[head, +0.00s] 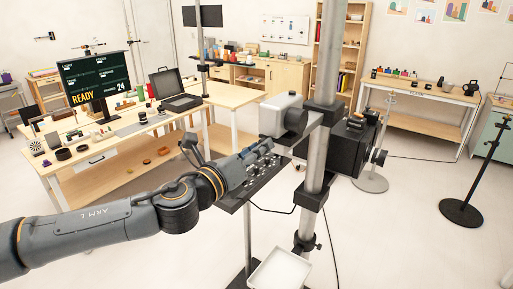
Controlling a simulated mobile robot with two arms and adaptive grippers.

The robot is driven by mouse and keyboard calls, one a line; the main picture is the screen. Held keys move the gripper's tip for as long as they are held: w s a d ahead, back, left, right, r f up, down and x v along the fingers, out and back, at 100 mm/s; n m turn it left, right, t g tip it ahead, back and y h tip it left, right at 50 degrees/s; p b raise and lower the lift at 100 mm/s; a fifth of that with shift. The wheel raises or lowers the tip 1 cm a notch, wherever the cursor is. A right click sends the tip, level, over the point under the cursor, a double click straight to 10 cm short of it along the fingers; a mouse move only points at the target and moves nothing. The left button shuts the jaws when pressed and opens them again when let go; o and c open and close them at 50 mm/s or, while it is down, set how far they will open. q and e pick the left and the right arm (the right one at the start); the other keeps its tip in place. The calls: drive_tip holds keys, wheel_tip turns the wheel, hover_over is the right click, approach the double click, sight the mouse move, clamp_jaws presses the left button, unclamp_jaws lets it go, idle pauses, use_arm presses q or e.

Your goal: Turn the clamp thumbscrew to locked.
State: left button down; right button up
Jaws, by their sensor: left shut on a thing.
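My left arm comes in from the left, and its gripper (268,155) is at the near side of the metal post (318,170), just below the grey boxy device. The gripper is shut on a small part there, which looks to be the clamp thumbscrew; the fingers hide it, and its turn position cannot be read. A black clamp collar (311,195) sits lower on the post, and a small dark knob (318,246) shows below that. My right gripper is not in view.
The grey device (283,116) sits on a bracket right above my gripper. A black lamp-like box (352,142) is fixed right of the post. A dark panel (262,180) lies beneath my fingers, and a white tray (280,270) is below. Cables hang nearby.

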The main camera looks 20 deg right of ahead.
use_arm(q)
drive_tip(key=shift+f+m, duration=0.1)
drive_tip(key=shift+m, duration=1)
drive_tip(key=c, duration=1)
unclamp_jaws()
drive_tip(key=shift+s, duration=0.1)
drive_tip(key=v, duration=1.2)
